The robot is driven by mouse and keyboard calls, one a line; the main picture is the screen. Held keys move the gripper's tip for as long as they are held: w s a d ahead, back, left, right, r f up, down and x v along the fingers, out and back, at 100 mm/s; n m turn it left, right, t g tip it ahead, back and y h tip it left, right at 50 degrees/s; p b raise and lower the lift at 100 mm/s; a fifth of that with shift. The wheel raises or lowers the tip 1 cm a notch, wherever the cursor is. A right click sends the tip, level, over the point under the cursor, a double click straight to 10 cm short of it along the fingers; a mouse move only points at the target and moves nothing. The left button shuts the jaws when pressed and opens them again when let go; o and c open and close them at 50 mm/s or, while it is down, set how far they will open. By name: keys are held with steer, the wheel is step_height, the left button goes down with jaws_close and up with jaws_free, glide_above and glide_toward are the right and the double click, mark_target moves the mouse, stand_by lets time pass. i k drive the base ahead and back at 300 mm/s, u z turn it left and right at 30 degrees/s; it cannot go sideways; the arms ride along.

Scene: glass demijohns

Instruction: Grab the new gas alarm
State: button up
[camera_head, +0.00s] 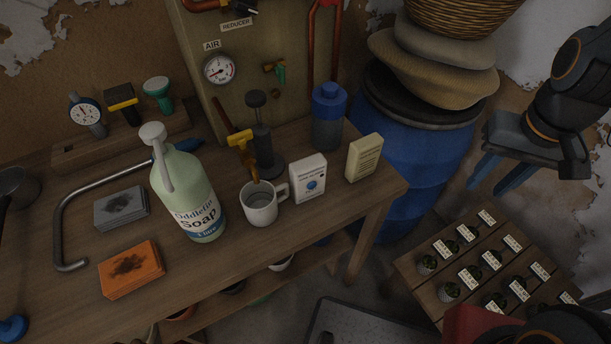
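Two small box-shaped units stand upright near the right end of the wooden workbench (235,262). The print is too small to read, but the white one looks newer. My gripper (489,184) is at the upper right, off the bench and well right of both units. Its two blue fingers are apart with nothing between them.
A white mug (262,204) stands just left of the white unit. A blue-capped bottle (327,116) is behind both units, and a soap jug (188,190) is farther left.

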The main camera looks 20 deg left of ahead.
mark_target(313, 167)
steer(key=k, duration=1.2)
steer(key=u, duration=0.05)
steer(key=i, duration=0.45)
steer(key=u, duration=0.65)
steer(key=i, duration=0.5)
steer(key=z, duration=0.15)
steer(key=k, duration=0.4)
steer(key=u, duration=0.5)
steer(key=i, duration=0.5)
steer(key=z, duration=0.05)
